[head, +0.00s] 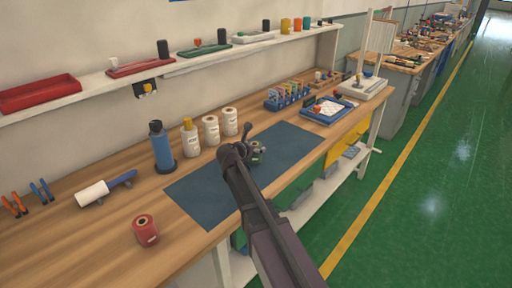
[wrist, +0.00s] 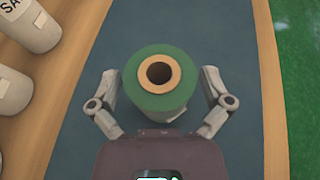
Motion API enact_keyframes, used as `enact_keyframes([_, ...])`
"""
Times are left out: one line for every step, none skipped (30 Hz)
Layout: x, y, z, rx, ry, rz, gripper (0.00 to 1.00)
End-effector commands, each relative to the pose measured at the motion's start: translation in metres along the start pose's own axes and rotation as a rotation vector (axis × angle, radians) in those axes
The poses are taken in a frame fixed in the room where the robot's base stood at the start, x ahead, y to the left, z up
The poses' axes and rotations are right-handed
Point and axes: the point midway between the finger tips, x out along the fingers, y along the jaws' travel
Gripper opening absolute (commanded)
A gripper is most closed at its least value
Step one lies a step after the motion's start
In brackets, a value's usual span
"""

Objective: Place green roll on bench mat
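The green roll (wrist: 160,100) has a tan core with a dark hole and a pale label low on its side. It stands upright over the dark blue bench mat (wrist: 85,130) in the wrist view. In the head view the mat (head: 205,190) lies on the wooden bench, and the green roll (head: 261,148) shows partly behind my gripper (head: 250,152). In the wrist view my gripper (wrist: 160,78) is open, one finger on each side of the roll, with a narrow gap at each side. Whether the roll's base touches the mat is hidden.
A red roll (head: 146,230) stands on bare wood left of the mat.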

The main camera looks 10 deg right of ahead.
Motion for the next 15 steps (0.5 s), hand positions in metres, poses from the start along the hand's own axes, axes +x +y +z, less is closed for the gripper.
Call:
enact_keyframes([0.0, 0.0, 0.0, 0.0, 0.0, 0.0, 1.0])
enact_keyframes([0.0, 0.0, 0.0, 0.0, 0.0, 0.0, 1.0])
enact_keyframes([0.0, 0.0, 0.0, 0.0, 0.0, 0.0, 1.0])
enact_keyframes([0.0, 0.0, 0.0, 0.0, 0.0, 0.0, 1.0])
enact_keyframes([0.0, 0.0, 0.0, 0.0, 0.0, 0.0, 1.0])
enact_keyframes([0.0, 0.0, 0.0, 0.0, 0.0, 0.0, 1.0])
enact_keyframes([0.0, 0.0, 0.0, 0.0, 0.0, 0.0, 1.0])
enact_keyframes([0.0, 0.0, 0.001, 0.0, 0.0, 0.0, 1.0])
enact_keyframes([0.0, 0.0, 0.001, 0.0, 0.0, 0.0, 1.0])
enact_keyframes([-0.001, 0.0, 0.002, 0.0, 0.0, 0.0, 1.0])
enact_keyframes([-0.001, 0.0, 0.003, 0.0, 0.0, 0.0, 1.0])
enact_keyframes([-0.001, 0.0, 0.004, 0.0, 0.0, 0.0, 1.0])
enact_keyframes([-0.003, 0.0, 0.004, 0.0, 0.0, 0.0, 1.0])
enact_keyframes([-0.006, -0.001, 0.004, 0.0, 0.0, 0.0, 1.0])
enact_keyframes([-0.01, -0.001, 0.004, 0.0, 0.0, 0.0, 1.0])
